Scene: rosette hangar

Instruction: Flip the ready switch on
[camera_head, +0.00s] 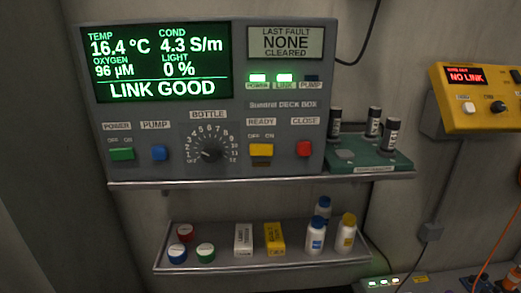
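The ready switch (261,151) is a yellow rocker under a "READY" label, with "OFF" and "ON" marked above it. It sits right of the bottle dial on the front of the grey deck box (215,130). I cannot tell from its shape which side is pressed. Neither of my grippers is in view.
Close to the switch are the round bottle dial (210,154) and the red close button (304,148). Further left are the blue pump button (159,153) and green power switch (121,154). A shelf (220,267) below holds bottles and small boxes. A yellow box (478,97) hangs at right.

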